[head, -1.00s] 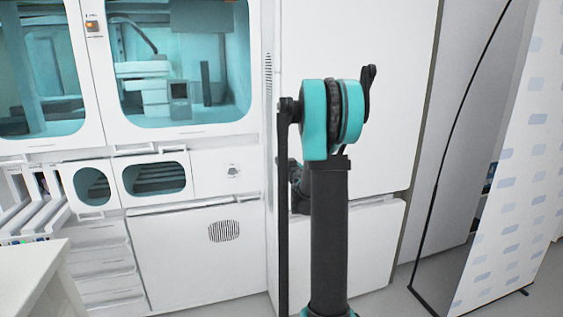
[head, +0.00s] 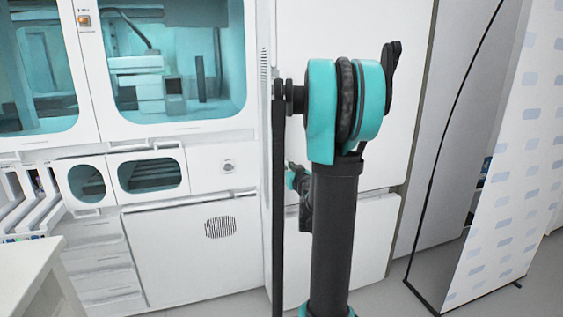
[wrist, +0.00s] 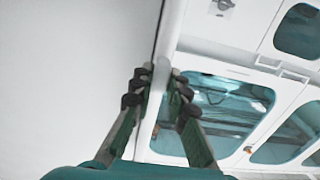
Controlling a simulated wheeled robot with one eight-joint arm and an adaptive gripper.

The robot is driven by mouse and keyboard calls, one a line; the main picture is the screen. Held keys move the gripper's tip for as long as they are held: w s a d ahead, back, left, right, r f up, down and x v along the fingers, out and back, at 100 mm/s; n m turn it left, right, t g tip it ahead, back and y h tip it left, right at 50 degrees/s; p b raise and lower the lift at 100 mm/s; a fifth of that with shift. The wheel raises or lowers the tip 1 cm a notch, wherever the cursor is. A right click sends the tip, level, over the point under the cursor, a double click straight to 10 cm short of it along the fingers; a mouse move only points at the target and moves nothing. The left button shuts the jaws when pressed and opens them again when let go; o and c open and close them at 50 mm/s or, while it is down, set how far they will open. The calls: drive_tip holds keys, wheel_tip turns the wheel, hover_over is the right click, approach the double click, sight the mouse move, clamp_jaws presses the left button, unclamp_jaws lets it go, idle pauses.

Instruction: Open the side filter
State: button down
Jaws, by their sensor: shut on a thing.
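The side filter looks like a tall white panel at the side of the white machine. A narrow vented strip (head: 264,62) shows on that side in the head view. In the wrist view, my gripper (wrist: 158,88) has one dark fingertip on each side of a white upright strip (wrist: 168,45), which I take to be the filter's edge. The fingers are shut on it. In the head view, my arm's column and teal joint hide the fingertips and the grasp.
The machine front has teal windows (head: 175,65), two small oval openings and a lower door with a round grille (head: 220,227). A white counter (head: 30,275) stands at the lower left. A patterned board (head: 515,170) stands at the right. Some bare floor shows (head: 385,298).

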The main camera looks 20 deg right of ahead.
drive_tip(key=s, duration=0.3)
drive_tip(key=shift+s, duration=0.4)
drive_tip(key=c, duration=1.5)
unclamp_jaws()
drive_tip(key=s, duration=1.2)
